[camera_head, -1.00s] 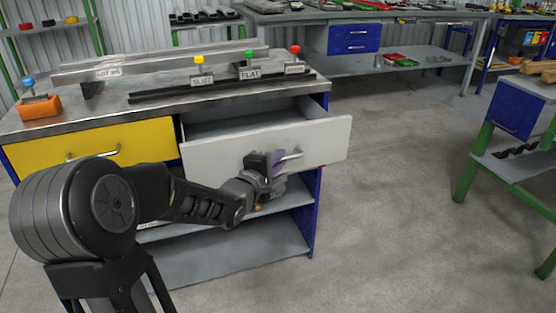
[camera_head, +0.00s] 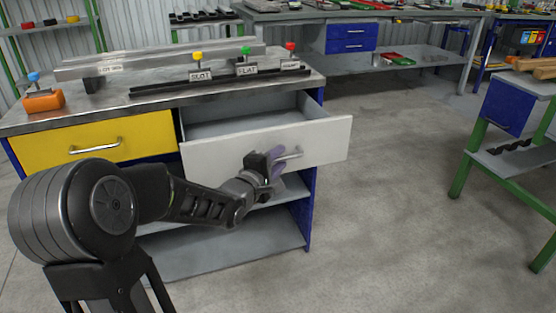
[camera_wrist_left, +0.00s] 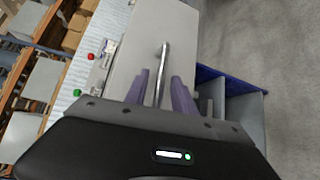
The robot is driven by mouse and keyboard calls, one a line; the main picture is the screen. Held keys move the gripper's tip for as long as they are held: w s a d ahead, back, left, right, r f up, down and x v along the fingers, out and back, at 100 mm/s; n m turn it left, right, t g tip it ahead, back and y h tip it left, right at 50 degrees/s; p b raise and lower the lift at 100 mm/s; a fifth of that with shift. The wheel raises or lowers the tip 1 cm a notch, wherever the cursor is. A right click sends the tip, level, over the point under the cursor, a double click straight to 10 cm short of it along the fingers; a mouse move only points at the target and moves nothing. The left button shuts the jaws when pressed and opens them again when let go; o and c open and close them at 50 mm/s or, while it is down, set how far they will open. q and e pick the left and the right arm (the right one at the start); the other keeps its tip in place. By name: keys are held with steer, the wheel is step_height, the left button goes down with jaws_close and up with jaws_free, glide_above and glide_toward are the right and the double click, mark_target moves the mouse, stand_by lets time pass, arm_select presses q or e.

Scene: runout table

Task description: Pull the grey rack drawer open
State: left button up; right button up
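The grey rack drawer (camera_head: 225,160) stands pulled out of the bench, with its empty-looking inside showing behind the pale front. Its metal bar handle (camera_head: 290,154) is on the front face. My left gripper (camera_head: 277,162) is at this handle. In the left wrist view, the handle (camera_wrist_left: 163,62) runs between the two purple fingers of my left gripper (camera_wrist_left: 160,82). The fingers stand apart with a gap on each side of the bar, so the gripper is open around it. My right gripper is in neither view.
A closed yellow drawer (camera_head: 60,146) is to the left in the same bench. The bench top (camera_head: 110,112) carries a rail, labelled pegs and an orange block (camera_head: 43,102). Open shelves (camera_head: 220,255) lie below. Clear floor (camera_head: 400,220) lies to the right.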

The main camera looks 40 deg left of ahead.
arm_select(q)
steer(key=p+v, duration=0.1)
steer(key=v, duration=0.7)
steer(key=shift+w, duration=0.1)
stand_by(0.7)
